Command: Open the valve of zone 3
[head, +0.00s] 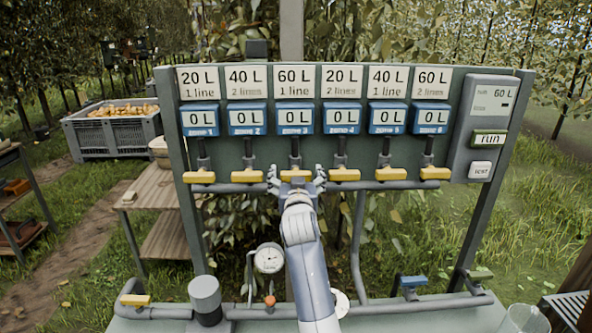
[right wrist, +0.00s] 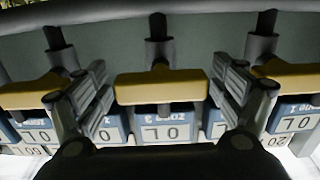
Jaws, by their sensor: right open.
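The zone 3 valve has a yellow handle (head: 295,174) lying crosswise along the grey pipe, third from the left under the panel. Above it are the blue zone 3 meter (head: 294,118) reading 0 L and a 60 L, 1 line sign (head: 294,82). My right gripper (head: 296,183) is open at this handle, one finger on each side. The right wrist view, upside down, shows the yellow handle (right wrist: 161,86) between the spread fingers, with a gap at each end. I cannot tell how deep the fingers reach around it. My left gripper is not in view.
Neighbouring yellow handles (head: 247,176) (head: 344,174) sit close on both sides. A control box (head: 480,125) with run and test buttons is at the right. A gauge (head: 269,258), a lower pipe and a blue-handled valve (head: 411,281) lie below. A wooden table stands left.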

